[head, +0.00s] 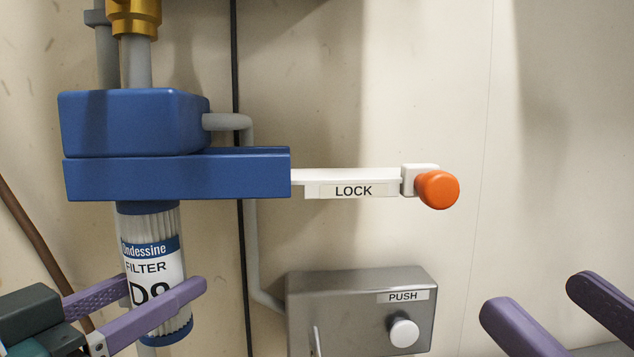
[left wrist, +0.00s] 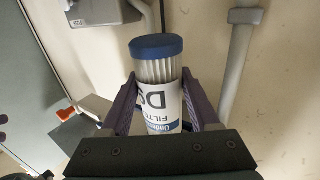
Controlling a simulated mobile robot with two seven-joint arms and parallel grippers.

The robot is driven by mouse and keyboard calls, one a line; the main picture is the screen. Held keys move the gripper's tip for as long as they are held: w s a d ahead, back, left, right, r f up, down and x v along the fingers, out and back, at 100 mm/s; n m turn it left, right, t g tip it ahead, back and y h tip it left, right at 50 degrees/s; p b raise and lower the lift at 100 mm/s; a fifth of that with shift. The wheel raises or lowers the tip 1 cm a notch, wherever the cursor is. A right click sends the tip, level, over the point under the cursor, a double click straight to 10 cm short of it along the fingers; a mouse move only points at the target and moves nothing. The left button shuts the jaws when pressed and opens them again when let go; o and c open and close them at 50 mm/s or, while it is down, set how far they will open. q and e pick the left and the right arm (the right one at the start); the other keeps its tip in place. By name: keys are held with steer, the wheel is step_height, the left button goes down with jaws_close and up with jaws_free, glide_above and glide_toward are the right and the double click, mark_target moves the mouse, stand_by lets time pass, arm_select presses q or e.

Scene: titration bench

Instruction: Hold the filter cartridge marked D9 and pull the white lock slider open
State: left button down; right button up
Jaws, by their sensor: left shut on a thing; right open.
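The filter cartridge (head: 152,245) hangs upright under the blue housing (head: 175,172), its label reading FILTER with D9 partly covered by a finger. My left gripper (head: 165,292) is shut on the cartridge's lower part, one purple finger on each side. The cartridge (left wrist: 158,72) also shows between the fingers in the left wrist view, blue end cap outward. The white lock slider (head: 350,184), marked LOCK, sticks out of the housing's right side, with an orange knob (head: 437,189) at its end. My right gripper (head: 560,310) is open and empty, below and right of the knob.
A grey box (head: 360,310) with a PUSH label and a white round button (head: 404,332) is on the wall below the slider. A grey pipe (head: 250,220) runs from the housing to this box. The wall right of the knob is clear.

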mark_target(447, 195)
steer(key=x, duration=0.7)
steer(key=r+x, duration=0.1)
steer(key=x, duration=0.3)
steer(key=shift+d+r, duration=0.1)
jaws_close()
stand_by(0.5)
